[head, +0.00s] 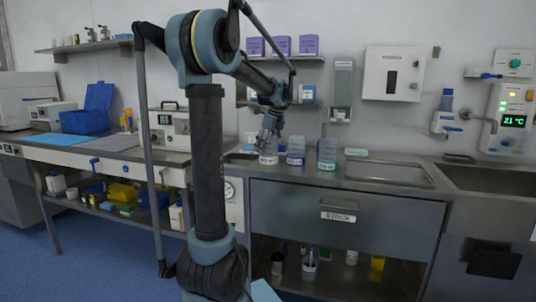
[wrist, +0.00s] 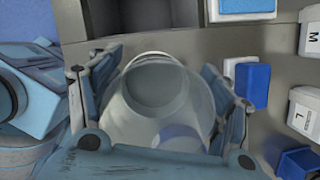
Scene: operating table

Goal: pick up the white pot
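The white pot (head: 268,154) stands upright on the steel counter (head: 365,171), at the left end of a row of three pots. In the wrist view the pot (wrist: 160,92) is round, pale and translucent, seen from above. My gripper (head: 269,132) is right over it, pointing down. In the wrist view my gripper's fingers (wrist: 164,88) are spread on either side of the pot, close to its wall. Whether the fingers touch it is unclear. The lower part of the pot is hidden.
A blue-marked pot (head: 296,153) and a green-marked pot (head: 327,155) stand just right of the white pot. A shelf with purple boxes (head: 282,46) hangs behind. A recessed steel tray (head: 388,173) lies further right.

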